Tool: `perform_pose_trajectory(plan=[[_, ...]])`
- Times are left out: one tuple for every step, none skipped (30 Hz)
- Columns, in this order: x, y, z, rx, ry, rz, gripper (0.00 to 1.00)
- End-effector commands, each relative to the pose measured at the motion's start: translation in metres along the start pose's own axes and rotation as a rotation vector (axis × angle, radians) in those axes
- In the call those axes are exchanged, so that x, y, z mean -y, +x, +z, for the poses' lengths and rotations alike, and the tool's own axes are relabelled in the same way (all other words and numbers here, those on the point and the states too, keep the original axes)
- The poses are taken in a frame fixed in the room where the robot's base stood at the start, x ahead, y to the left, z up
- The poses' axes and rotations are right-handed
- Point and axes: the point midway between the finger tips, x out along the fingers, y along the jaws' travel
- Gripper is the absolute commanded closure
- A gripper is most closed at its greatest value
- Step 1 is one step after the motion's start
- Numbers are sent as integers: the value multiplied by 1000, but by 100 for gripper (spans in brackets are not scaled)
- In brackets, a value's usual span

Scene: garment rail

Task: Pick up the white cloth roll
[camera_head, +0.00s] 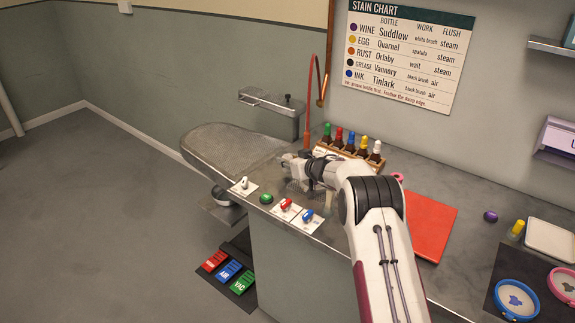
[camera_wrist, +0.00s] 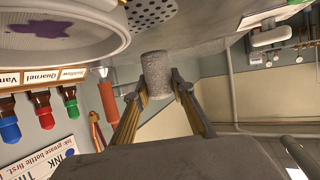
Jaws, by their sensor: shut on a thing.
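The white cloth roll (camera_wrist: 157,72) shows in the wrist view as a pale grey, rough cylinder between my fingertips. My gripper (camera_wrist: 158,90) is shut on it, with one finger on each side. The roll is too small and too covered there to make out clearly.
A rack of capped bottles (camera_head: 350,152) stands close behind my gripper. A red upright pipe (camera_head: 309,100) rises nearby. The mesh-topped board (camera_head: 225,148) lies left. Coloured knobs (camera_head: 287,204) line the counter's front edge. A red mat (camera_head: 430,222) lies right.

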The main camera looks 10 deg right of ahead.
Motion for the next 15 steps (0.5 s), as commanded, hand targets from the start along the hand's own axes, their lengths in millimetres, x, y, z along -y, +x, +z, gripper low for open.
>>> perform_pose_trajectory(plan=[[0,-3,-7,-1,-3,0,88],[0,-4,-11,-2,-3,0,88],[0,-6,-17,-2,-3,0,88],[0,-8,-20,-2,-3,0,88],[0,-10,-25,-2,-2,0,88],[0,-12,-30,-2,-3,0,88],[0,-14,-35,-3,-3,0,88],[0,-16,-38,-2,-3,-1,88],[0,-18,-43,-2,-3,-1,88],[0,-19,-47,-2,-3,0,88],[0,-21,-51,-2,-3,0,88],[0,-23,-56,-2,-2,0,88],[0,-24,-58,-1,-3,0,88],[0,-25,-60,-1,-2,0,88],[0,-26,-63,0,-2,0,88]])
